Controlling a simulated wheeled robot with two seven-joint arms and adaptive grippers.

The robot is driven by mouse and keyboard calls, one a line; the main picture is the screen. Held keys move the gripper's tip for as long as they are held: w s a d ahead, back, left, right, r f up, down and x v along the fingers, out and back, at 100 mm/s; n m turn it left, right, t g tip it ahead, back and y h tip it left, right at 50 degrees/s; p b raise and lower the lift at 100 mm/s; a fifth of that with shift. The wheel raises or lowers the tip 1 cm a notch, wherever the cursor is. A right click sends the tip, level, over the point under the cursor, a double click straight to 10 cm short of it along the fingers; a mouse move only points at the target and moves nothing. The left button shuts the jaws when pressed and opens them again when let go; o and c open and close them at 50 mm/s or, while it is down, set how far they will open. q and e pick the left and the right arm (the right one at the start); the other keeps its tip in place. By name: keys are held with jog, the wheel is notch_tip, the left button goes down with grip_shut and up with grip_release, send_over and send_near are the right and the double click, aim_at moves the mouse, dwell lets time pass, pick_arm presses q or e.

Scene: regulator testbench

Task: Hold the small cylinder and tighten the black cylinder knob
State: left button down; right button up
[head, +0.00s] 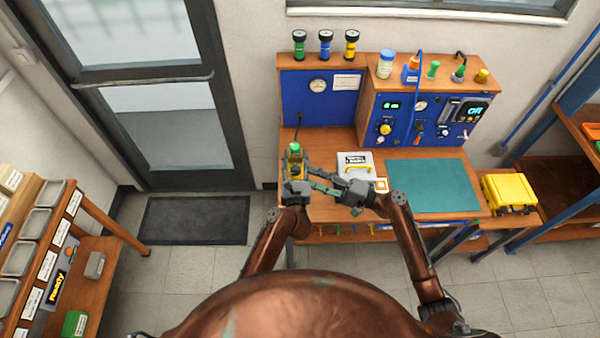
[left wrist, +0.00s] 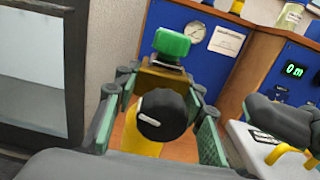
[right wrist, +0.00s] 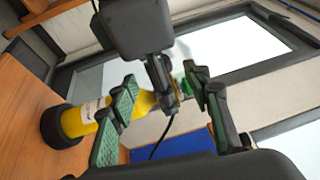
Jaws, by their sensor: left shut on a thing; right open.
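The small yellow cylinder (right wrist: 80,118) has a dark base and shows at the left of the right wrist view. In the left wrist view its body (left wrist: 138,143) is partly hidden behind a round black knob (left wrist: 162,114); a green knob (left wrist: 172,44) sits on top. My left gripper (head: 295,172) is shut on the cylinder near its valve end, fingers on either side. My right gripper (head: 322,184) is open just to its right. In the right wrist view its fingers (right wrist: 165,108) stand apart with the valve seen between them. The black knob cannot be made out in the head view.
The wooden bench holds a white case (head: 354,162), a teal mat (head: 433,187) and blue test panels (head: 320,96) behind. Three gauge-topped regulators (head: 325,45) stand on the upper shelf. A yellow case (head: 509,193) is at the right. The teal mat is clear.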

aim_at(300, 173)
jog(key=shift+x, duration=2.7)
jog(key=shift+c, duration=0.3)
jog(key=shift+f, duration=0.1)
jog(key=c, duration=1.1)
